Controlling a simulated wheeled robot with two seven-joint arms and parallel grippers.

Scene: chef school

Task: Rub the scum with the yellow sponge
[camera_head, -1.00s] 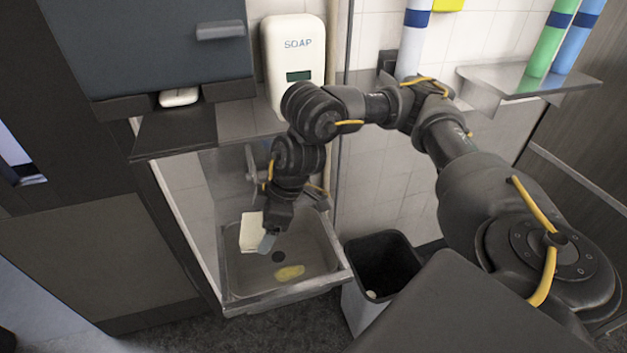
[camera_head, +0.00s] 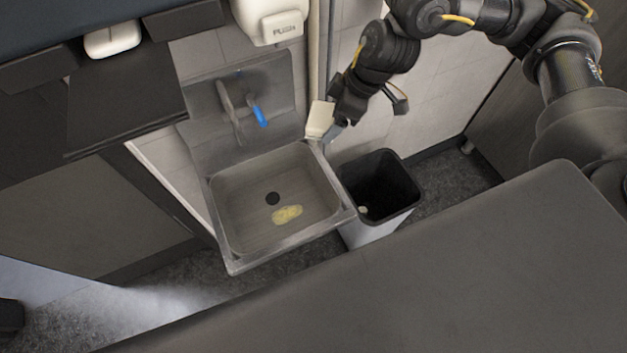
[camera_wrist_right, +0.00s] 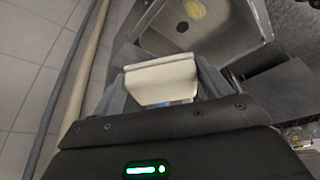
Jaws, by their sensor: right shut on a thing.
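The scum (camera_head: 287,214) is a pale yellow patch on the bottom of the metal sink (camera_head: 240,239), near the dark drain. It also shows at the top of the right wrist view (camera_wrist_right: 195,9). My right gripper (camera_head: 327,133) is shut on a pale cream sponge (camera_head: 320,119). The sponge fills the space between the fingers in the right wrist view (camera_wrist_right: 160,80). The gripper holds it above the back right corner of the sink, apart from the scum. My left gripper is not in view.
A dark open bin (camera_head: 381,183) stands right of the sink, with a small pale thing inside. A faucet with a blue handle (camera_head: 259,117) is at the sink's back. A soap dispenser (camera_head: 272,20) hangs above. The space over the basin is clear.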

